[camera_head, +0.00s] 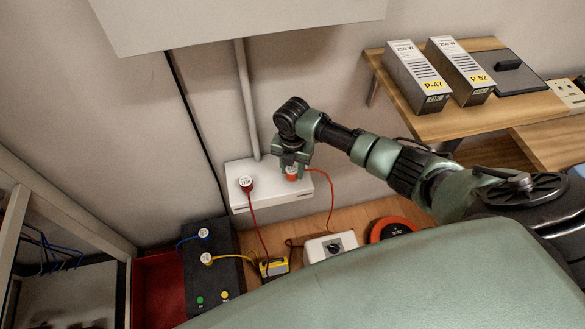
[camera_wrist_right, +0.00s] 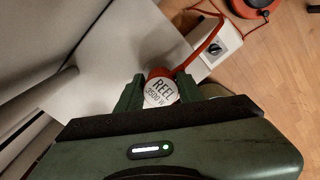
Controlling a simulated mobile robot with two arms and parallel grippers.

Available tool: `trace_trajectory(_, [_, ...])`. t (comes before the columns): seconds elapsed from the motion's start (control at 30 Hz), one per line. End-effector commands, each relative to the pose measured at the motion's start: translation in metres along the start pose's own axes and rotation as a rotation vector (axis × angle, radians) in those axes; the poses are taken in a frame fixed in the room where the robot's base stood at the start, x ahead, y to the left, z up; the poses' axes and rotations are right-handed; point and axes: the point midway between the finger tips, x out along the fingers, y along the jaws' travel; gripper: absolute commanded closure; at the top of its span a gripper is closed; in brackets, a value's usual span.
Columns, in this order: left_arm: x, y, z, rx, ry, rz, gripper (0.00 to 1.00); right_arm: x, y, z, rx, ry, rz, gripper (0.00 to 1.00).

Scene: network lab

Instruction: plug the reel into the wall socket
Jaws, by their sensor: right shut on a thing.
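The reel's orange plug (camera_head: 291,174), with a white top, is between the fingers of my right gripper (camera_head: 293,160), at the right part of the white wall socket box (camera_head: 240,170). In the right wrist view the plug (camera_wrist_right: 160,92) reads "REEL 3500 W", and my right gripper (camera_wrist_right: 160,95) is shut on it. I cannot tell whether its pins are in the socket. An orange cable (camera_head: 331,190) runs from it toward the orange reel (camera_head: 376,234) on the floor, also seen in the wrist view (camera_wrist_right: 243,10). My left gripper is out of view.
A white box with a dial (camera_head: 318,249), a yellow device (camera_head: 274,267) and a black unit with two plugs (camera_head: 203,275) are below. A wooden shelf (camera_head: 430,123) holds two power supplies at right.

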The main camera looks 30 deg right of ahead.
Motion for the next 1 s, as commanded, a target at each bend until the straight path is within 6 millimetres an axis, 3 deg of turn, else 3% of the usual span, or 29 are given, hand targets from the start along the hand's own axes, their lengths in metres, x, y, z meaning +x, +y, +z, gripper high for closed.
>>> trace_trajectory(1.0, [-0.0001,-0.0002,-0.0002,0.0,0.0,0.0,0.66,0.0059,0.0003,0.0,0.0,0.0,0.0,0.99])
